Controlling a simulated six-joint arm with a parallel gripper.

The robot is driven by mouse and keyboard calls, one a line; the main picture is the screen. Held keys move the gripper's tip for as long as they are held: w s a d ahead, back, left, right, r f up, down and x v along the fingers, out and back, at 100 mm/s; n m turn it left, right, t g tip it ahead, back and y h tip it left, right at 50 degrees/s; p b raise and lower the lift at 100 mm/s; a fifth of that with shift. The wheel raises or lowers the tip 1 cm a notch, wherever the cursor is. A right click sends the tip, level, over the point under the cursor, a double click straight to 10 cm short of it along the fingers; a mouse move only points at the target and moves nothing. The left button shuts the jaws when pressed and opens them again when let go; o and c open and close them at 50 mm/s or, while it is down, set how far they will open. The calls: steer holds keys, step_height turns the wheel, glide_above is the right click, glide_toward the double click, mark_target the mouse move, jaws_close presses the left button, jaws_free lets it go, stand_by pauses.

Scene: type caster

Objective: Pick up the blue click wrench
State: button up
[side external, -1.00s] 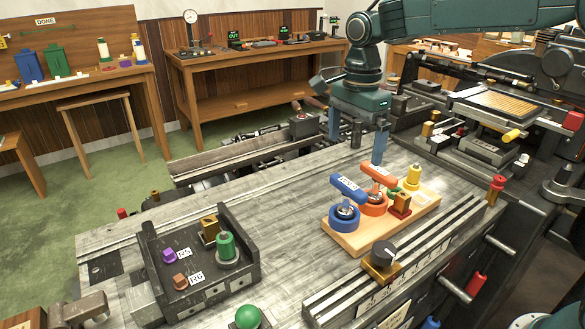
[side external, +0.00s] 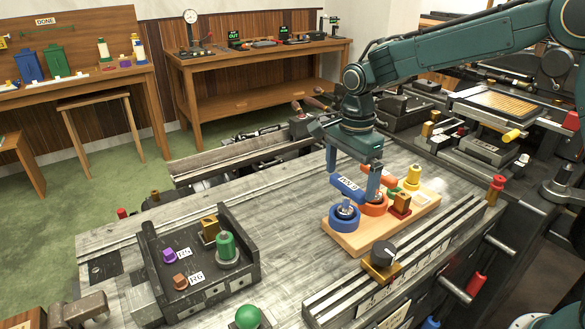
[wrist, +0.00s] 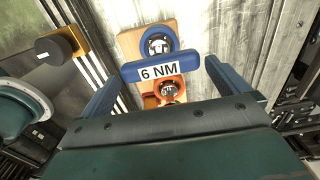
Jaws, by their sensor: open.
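The blue click wrench (side external: 349,188) sits on a wooden board (side external: 372,238). Its blue bar stands above a round blue base (side external: 344,222). In the wrist view its bar (wrist: 125,75) carries a "6 NM" label and lies crosswise between my fingers. My gripper (side external: 352,178) is open, with its fingers down around the wrench's bar; I cannot tell whether they touch it. An orange wrench (side external: 373,207) stands right beside it, partly hidden behind a finger. It also shows below the blue bar in the wrist view (wrist: 168,88).
A yellow knob (side external: 413,175) and a red block (side external: 401,205) share the board. A black knob on a brass block (side external: 384,254) stands in front. The bench between is clear.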

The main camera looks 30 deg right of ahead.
mark_target(349, 183)
steer(key=shift+f, duration=1.9)
steer(key=c, duration=0.7)
steer(key=shift+a+r, duration=0.1)
steer(key=shift+r, duration=0.1)
step_height(349, 183, up, 20)
steer(key=shift+f, duration=0.15)
